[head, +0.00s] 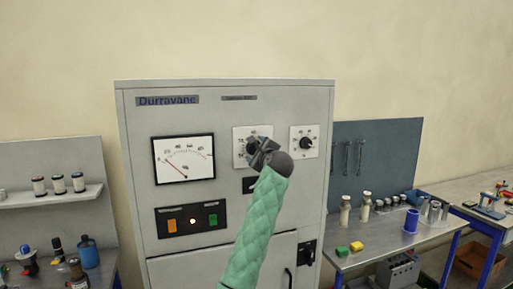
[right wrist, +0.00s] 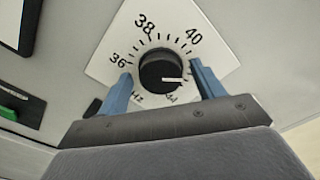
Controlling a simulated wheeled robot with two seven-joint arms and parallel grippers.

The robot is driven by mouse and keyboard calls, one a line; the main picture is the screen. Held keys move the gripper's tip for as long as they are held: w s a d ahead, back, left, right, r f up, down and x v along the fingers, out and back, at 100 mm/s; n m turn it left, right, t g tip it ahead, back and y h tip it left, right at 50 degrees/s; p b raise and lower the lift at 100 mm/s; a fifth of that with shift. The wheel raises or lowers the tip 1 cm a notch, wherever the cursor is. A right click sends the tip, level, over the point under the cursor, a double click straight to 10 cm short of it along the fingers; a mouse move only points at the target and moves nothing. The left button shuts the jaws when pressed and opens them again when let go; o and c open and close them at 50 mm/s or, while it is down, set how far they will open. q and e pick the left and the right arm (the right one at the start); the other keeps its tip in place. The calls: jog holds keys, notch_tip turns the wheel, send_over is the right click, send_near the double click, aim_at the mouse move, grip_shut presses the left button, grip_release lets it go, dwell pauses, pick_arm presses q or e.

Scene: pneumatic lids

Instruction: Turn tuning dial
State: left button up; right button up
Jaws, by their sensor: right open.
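The tuning dial's black knob (right wrist: 160,70) sits on a white plate (right wrist: 117,58) marked 36, 38, 40 and Hz. Its white pointer line points to the right in the right wrist view, below the 40. In the head view my right gripper (head: 258,150) is in front of the left of two dial plates (head: 239,132) and hides most of its knob. In the right wrist view the open right gripper (right wrist: 162,72) has one blue finger on each side of the knob. I cannot tell whether they touch it. My left gripper is not in view.
The grey cabinet (head: 225,97) also carries a needle meter (head: 183,159), a second dial (head: 305,143) and a panel with orange and green buttons (head: 192,221). A cluttered bench (head: 385,237) stands at right; a shelf (head: 50,197) with jars is at left.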

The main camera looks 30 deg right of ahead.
jog(key=shift+c, duration=0.4)
jog(key=c, duration=0.9)
jog(key=shift+f, duration=0.1)
